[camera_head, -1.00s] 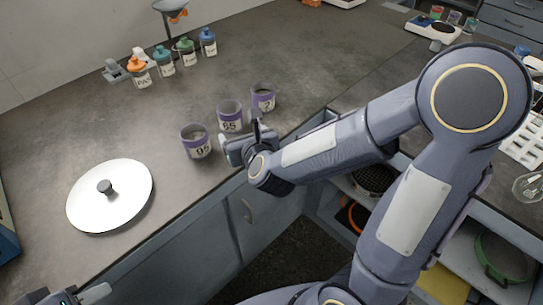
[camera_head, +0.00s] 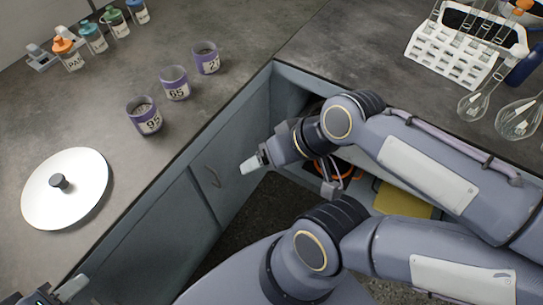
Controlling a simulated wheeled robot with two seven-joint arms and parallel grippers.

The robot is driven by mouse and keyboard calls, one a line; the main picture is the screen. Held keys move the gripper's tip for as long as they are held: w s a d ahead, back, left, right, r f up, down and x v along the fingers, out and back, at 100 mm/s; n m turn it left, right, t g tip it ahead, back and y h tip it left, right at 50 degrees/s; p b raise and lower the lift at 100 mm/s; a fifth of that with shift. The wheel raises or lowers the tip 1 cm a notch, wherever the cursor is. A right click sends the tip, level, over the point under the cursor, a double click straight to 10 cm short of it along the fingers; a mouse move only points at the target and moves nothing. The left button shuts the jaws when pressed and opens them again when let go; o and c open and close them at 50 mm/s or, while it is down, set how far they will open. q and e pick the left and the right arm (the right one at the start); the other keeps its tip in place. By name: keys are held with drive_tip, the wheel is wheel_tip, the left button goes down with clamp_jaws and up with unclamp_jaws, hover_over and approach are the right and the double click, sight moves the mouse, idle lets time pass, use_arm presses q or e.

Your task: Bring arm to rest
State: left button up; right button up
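My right arm (camera_head: 430,175) reaches in from the right, bent, over the gap between the counters. Its gripper (camera_head: 256,164) points left in front of the grey cabinet door, with a pale finger showing. It is apart from the cups and I see nothing held in it; its finger spacing is unclear. My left gripper (camera_head: 62,293) shows only in part at the bottom left corner, with one pale finger visible. The rest of it is cut off by the frame edge.
Purple-banded cups marked 95 (camera_head: 144,116), 65 (camera_head: 174,84) and 2 (camera_head: 206,59) stand near the counter edge. A white round lid (camera_head: 85,185) lies at left. Small bottles (camera_head: 93,37) stand behind.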

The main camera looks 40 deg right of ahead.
wheel_tip(320, 180, up, 11)
drive_tip(key=p, duration=1.1)
